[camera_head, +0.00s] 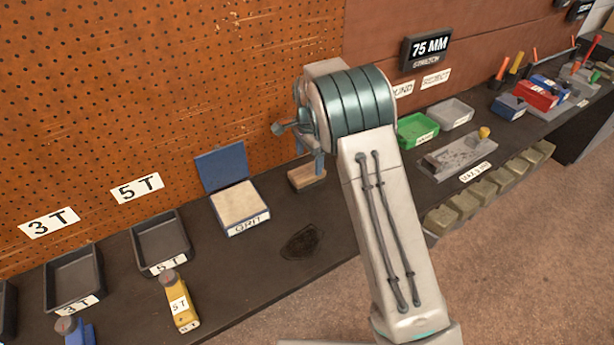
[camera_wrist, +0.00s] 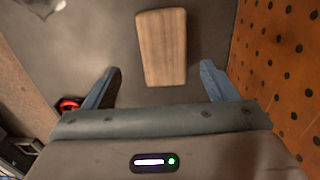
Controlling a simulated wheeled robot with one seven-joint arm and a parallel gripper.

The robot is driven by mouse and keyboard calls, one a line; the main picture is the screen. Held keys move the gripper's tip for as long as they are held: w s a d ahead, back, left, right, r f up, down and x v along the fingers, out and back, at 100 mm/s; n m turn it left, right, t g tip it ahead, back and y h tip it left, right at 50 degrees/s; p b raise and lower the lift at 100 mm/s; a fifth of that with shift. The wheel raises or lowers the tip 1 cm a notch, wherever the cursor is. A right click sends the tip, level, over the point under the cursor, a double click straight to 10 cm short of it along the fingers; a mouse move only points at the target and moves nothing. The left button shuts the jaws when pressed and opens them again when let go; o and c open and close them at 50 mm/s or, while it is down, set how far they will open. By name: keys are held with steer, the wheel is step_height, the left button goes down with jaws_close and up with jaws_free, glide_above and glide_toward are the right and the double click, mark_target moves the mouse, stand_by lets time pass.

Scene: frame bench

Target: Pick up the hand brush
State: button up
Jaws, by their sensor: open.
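The hand brush (camera_head: 307,177) lies on the dark bench close to the pegboard, left of my arm; part of it is hidden by my gripper in the head view. In the wrist view its wooden back (camera_wrist: 162,47) shows as a pale block ahead of my gripper (camera_wrist: 160,85), lined up between the two blue fingers. The fingers are apart with nothing between their tips. In the head view my gripper (camera_head: 309,160) is mostly hidden by my arm, with a blue finger showing just above the brush.
An open grit box (camera_head: 240,207) with a blue lid stands left of the brush. A dark stain (camera_head: 299,242) marks the bench in front. A green tray (camera_head: 416,130) and a grey tray (camera_head: 450,114) sit to the right. The pegboard (camera_head: 225,90) rises close behind.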

mark_target(307, 171)
steer(key=shift+w+a+f+p, duration=0.1)
steer(key=shift+f+p, duration=0.1)
steer(key=shift+f, duration=0.9)
steer(key=shift+s+a+f+p, duration=0.1)
steer(key=shift+f+p, duration=0.1)
steer(key=shift+f, duration=0.85)
steer(key=shift+w+a+f+p, duration=0.1)
steer(key=shift+f+p, duration=0.1)
steer(key=shift+f, duration=0.9)
steer(key=c, duration=1.1)
steer(key=shift+c, duration=0.2)
steer(key=shift+r, duration=0.1)
steer(key=shift+r, duration=0.55)
step_height(307, 171, up, 3)
steer(key=shift+f+b, duration=0.2)
steer(key=shift+b, duration=0.3)
steer(key=s+d+r+b, duration=0.1)
steer(key=s+d+r, duration=0.1)
steer(key=d+r, duration=0.5)
steer(key=d, duration=0.4)
steer(key=shift+s+d+b, duration=0.2)
steer(key=shift+s+b, duration=0.1)
steer(key=shift+b, duration=0.1)
steer(key=shift+r, duration=0.1)
